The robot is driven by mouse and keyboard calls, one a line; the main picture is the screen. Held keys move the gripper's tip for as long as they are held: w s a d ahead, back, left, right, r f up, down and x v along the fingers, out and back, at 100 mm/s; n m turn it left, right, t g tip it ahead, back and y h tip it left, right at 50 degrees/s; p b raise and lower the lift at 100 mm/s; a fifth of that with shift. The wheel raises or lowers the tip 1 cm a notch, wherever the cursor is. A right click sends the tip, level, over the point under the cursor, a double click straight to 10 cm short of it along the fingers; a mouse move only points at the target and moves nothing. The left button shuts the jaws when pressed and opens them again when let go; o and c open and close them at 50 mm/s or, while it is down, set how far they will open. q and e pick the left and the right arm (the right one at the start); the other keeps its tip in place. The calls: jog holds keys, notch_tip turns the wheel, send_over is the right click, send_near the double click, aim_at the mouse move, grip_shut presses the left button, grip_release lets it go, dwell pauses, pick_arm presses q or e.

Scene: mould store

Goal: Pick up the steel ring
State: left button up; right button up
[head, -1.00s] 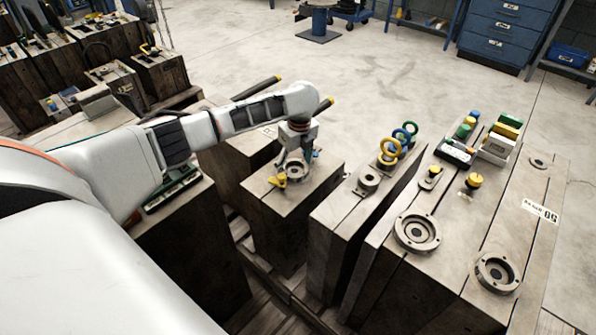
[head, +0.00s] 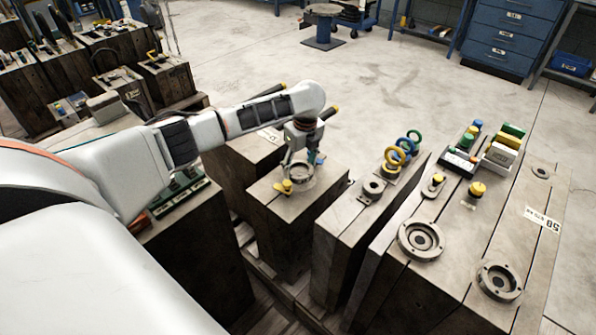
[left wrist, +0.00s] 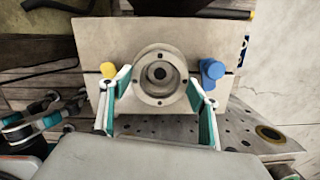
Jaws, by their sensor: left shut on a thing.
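The steel ring (head: 299,178) is a round grey flanged ring on top of a wooden-looking mould block. In the left wrist view the ring (left wrist: 158,77) sits between the two teal-lined fingers. My left gripper (head: 299,160) reaches down over it from above and is shut on it. In the left wrist view the gripper (left wrist: 158,92) has a finger on each side of the ring's rim. I cannot tell whether the ring is clear of the block. My right gripper is not in view.
A yellow knob (head: 284,187) and a blue fitting (left wrist: 212,70) stand close beside the ring. Neighbouring blocks carry other steel rings (head: 420,240), coloured eye bolts (head: 395,155) and small boxes (head: 500,153). The floor (head: 400,85) behind is open.

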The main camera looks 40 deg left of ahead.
pick_arm(q)
notch_tip(320, 180, up, 17)
jog(key=p, duration=0.5)
jog(key=shift+r+p, duration=0.15)
jog(key=shift+p, duration=0.25)
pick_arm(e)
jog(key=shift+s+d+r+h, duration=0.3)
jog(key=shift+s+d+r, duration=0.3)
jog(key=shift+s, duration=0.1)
pick_arm(q)
jog(key=shift+d, duration=0.1)
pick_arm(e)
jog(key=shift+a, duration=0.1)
